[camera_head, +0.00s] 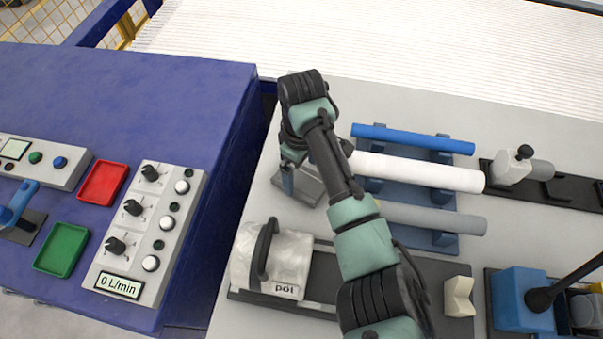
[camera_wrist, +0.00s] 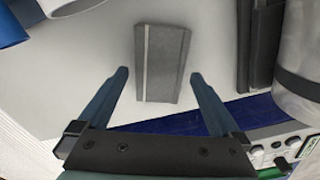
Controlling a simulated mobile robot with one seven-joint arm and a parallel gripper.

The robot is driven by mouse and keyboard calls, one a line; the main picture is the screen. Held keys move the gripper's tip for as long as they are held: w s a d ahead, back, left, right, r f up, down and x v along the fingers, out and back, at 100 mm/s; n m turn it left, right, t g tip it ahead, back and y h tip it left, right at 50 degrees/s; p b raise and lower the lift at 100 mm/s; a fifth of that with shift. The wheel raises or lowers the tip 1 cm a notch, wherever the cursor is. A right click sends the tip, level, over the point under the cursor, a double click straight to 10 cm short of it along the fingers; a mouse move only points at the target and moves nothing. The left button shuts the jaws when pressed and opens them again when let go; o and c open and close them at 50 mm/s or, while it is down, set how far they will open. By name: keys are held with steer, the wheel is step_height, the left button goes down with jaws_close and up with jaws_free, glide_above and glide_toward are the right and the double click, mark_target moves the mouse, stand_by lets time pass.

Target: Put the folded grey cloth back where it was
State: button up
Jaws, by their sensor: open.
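The folded grey cloth (camera_wrist: 163,62) lies flat on the light table, a dark grey rectangle with a paler strip along its left side. In the head view the cloth (camera_head: 309,187) shows only in part, beside and under my gripper. My gripper (camera_wrist: 160,76) is open and empty, pointing down at the cloth. In the wrist view its two fingertips stand apart on either side of the cloth's near end. I cannot tell how high the fingertips are above the table.
Blue (camera_head: 415,137), white (camera_head: 420,171) and grey (camera_head: 430,217) pipes lie on a blue rack right of my gripper. A pale handled unit (camera_head: 290,258) stands in front of the cloth. The blue console (camera_head: 130,110) with red and green trays is at left.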

steer(key=w+a+r+t+y, duration=0.1)
steer(key=w+a+r+t, duration=0.15)
steer(key=r, duration=0.55)
steer(key=w+a+r+t+y, duration=0.1)
steer(key=w+a+r+t, duration=0.2)
steer(key=r, duration=0.5)
step_height(320, 180, up, 33)
steer(key=m+t+y, duration=0.2)
steer(key=m+t, duration=0.4)
steer(key=t, duration=0.8)
glide_above(302, 180)
steer(key=w+a, duration=0.4)
steer(key=a, duration=0.3)
steer(key=s+d+r+m+t+h, duration=0.2)
steer(key=s+d+r+t, duration=0.1)
steer(key=s+r, duration=0.3)
steer(key=s+d+r+m+t+h, duration=0.2)
steer(key=s+d+r+m+t, duration=0.1)
steer(key=s+r+t, duration=0.2)
steer(key=s+r, duration=0.2)
steer(key=s, duration=0.2)
steer(key=shift+d+r, duration=0.15)
steer(key=shift+d, duration=0.2)
step_height(302, 180, up, 4)
steer(key=p, duration=0.4)
steer(key=shift+r, duration=0.15)
